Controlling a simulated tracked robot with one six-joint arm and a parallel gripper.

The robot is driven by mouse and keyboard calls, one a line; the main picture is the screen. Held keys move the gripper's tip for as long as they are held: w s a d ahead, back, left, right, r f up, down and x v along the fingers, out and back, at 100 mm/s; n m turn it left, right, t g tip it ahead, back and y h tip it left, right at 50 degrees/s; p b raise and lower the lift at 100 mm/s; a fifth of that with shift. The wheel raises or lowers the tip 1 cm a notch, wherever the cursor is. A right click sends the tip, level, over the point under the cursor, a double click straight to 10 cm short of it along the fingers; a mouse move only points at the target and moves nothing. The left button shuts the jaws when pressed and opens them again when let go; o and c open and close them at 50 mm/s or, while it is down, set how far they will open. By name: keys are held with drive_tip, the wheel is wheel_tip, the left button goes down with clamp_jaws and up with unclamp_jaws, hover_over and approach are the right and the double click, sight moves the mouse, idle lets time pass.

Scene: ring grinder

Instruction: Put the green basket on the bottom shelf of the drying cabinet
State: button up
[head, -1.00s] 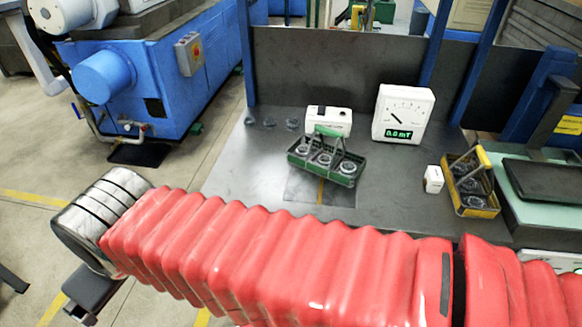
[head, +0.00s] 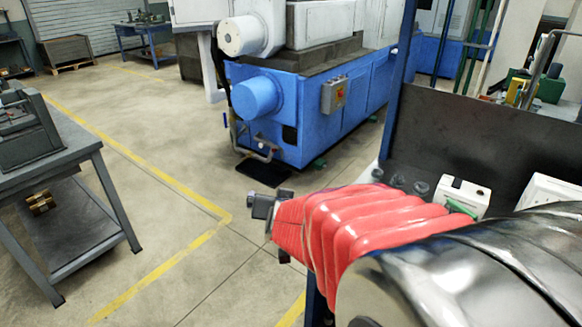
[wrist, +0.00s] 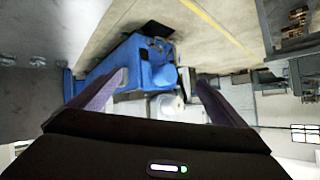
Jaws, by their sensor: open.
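The green basket is almost wholly hidden behind my arm in the head view; only its green handle (head: 461,208) shows above the red sleeve. My gripper (head: 264,212) is at the far end of my arm, out over the floor left of the bench and apart from the basket. In the wrist view my gripper (wrist: 163,84) has its two fingers spread with nothing between them, facing the blue machine. I cannot make out the drying cabinet in either view.
A white box (head: 465,192) and several small dark rings (head: 397,181) stand on the bench. A big blue machine (head: 300,115) stands beyond my gripper. A grey table (head: 75,165) is at the left. Open floor with yellow lines lies between.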

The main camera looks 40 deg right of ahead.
drive_tip(key=s+d+f+m+g+h, duration=0.2)
drive_tip(key=s+d+m+h, duration=0.15)
drive_tip(key=d, duration=0.75)
drive_tip(key=m+g+h, duration=0.7)
drive_tip(key=g+h, duration=0.1)
drive_tip(key=g, duration=0.3)
approach(459, 211)
drive_tip(key=a, duration=0.3)
drive_tip(key=shift+w+d+f, duration=0.1)
drive_tip(key=shift+w, duration=0.05)
drive_tip(key=shift+s+d, duration=0.2)
drive_tip(key=shift+d, duration=1.25)
drive_tip(key=shift+s+d, duration=0.2)
drive_tip(key=shift+d, duration=1.2)
drive_tip(key=shift+s+d, duration=0.25)
drive_tip(key=shift+d, duration=1.2)
